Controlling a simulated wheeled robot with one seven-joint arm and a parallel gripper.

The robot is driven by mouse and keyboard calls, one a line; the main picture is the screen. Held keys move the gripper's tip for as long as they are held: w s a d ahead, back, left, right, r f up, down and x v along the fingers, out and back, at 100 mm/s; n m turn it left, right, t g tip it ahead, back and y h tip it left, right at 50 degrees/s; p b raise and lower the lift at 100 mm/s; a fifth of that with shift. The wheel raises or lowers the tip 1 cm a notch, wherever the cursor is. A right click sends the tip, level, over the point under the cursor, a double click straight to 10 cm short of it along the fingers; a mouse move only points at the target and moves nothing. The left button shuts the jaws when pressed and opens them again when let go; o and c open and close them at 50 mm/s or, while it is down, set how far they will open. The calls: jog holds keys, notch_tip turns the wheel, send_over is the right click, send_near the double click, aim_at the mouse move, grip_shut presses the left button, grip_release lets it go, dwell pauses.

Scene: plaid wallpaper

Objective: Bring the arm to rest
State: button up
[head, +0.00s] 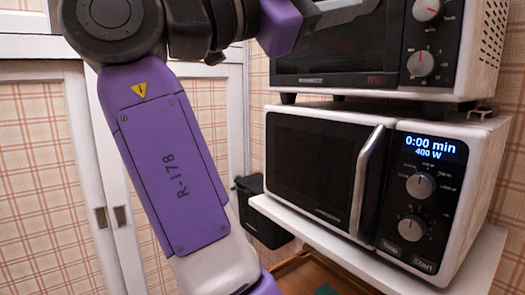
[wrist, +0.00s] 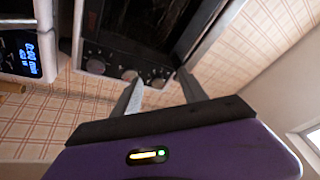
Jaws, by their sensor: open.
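My gripper shows in the wrist view (wrist: 160,92), where its two grey fingers stand apart with nothing between them. Beyond the fingers is the front of the upper oven (wrist: 155,50) with its row of knobs. I cannot tell how near the fingertips are to it. In the head view my purple arm reaches up the left and middle of the picture, and its far end passes out at the top in front of the upper oven. The fingers are not clearly seen there.
A white microwave (head: 318,165) with its door shut and display lit stands on a white shelf (head: 330,238). The upper oven (head: 345,52) sits above it. A black bin (head: 262,212) and a wooden tray (head: 325,275) are lower down. White-framed plaid doors (head: 45,190) are at left.

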jog(key=w+a+f+n+t+y+p, duration=0.1)
jog(key=w+a+f+n+t+y, duration=0.5)
jog(key=n, duration=0.3)
jog(key=w+a+f+n+t+y+p, duration=0.1)
jog(key=w+a+f+n+t+y, duration=0.2)
jog(key=w+f+n+t+y, duration=0.4)
jog(key=s+a+f+n+y+p, duration=0.1)
jog(key=s+f+n+y, duration=0.2)
jog(key=f+n+y, duration=0.5)
jog(key=s+f+n+y+p, duration=0.1)
jog(key=s+f+n+y, duration=0.2)
jog(key=f, duration=0.9)
jog(key=s+d+f+n+g+p, duration=0.1)
jog(key=s+d+f, duration=0.3)
jog(key=s+f, duration=0.25)
jog(key=s+d+f+p, duration=0.25)
jog(key=s+f, duration=0.25)
jog(key=s, duration=0.3)
jog(key=s+d+f+m+g+h+p, duration=0.1)
jog(key=s+d, duration=0.3)
jog(key=s, duration=0.5)
jog(key=s+d+f+m+g+h+p, duration=0.1)
jog(key=s+d+f+m+g+p, duration=0.1)
jog(key=s+d, duration=0.3)
jog(key=s+d+f+m+g+h+p, duration=0.1)
jog(key=s+d+f+g+h, duration=0.1)
jog(key=s, duration=1.2)
jog(key=shift+d+f+g, duration=0.5)
jog(key=shift+d+f, duration=0.2)
jog(key=shift+d, duration=0.55)
